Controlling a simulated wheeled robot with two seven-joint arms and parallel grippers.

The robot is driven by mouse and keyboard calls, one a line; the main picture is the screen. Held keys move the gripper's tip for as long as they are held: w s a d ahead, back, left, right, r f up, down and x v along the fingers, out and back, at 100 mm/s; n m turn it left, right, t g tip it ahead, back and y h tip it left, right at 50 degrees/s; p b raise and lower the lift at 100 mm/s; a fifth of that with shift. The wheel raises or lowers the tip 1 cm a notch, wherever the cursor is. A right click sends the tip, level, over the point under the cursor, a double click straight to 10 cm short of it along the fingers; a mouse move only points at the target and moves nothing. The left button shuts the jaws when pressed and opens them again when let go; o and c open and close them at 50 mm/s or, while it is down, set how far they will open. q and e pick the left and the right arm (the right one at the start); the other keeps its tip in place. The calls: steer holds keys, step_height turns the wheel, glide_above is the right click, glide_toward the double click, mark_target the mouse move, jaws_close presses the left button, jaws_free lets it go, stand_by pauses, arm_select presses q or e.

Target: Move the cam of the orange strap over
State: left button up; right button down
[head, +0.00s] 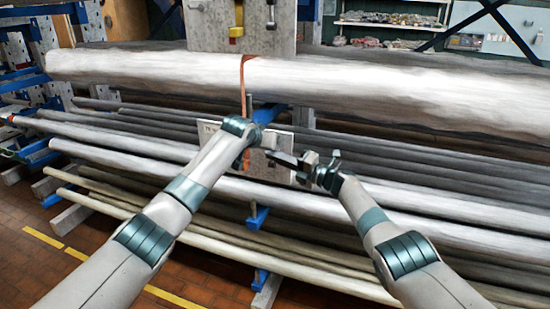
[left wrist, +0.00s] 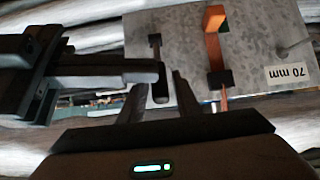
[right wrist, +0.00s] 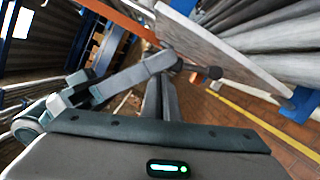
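The orange strap (head: 243,80) runs over the thick pale mast and down to a grey plate (head: 283,137) below it. In the left wrist view the strap (left wrist: 213,48) lies across the plate (left wrist: 265,30) and meets a dark block (left wrist: 219,79), perhaps its cam. A dark lever-like piece (left wrist: 157,75) stands left of the strap. My left gripper (left wrist: 157,85) is open in front of the plate, with this piece seen between its fingers; contact cannot be told. My right gripper (head: 270,155) has its fingers together, apparently empty, in front of the plate; it also shows in the left wrist view (left wrist: 155,72).
The thick mast (head: 380,85) crosses above, with several thinner poles (head: 420,195) on the rack below. An upper board (head: 210,27) bears a yellow fitting (head: 236,31). My two grippers are close together. The brick floor in front is partly clear.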

arm_select(q)
steer(key=v, duration=0.7)
steer(key=shift+s, duration=0.25)
arm_select(e)
steer(key=shift+w+d+r, duration=0.15)
steer(key=shift+w+r, duration=0.05)
arm_select(q)
steer(key=shift+a+r, duration=0.15)
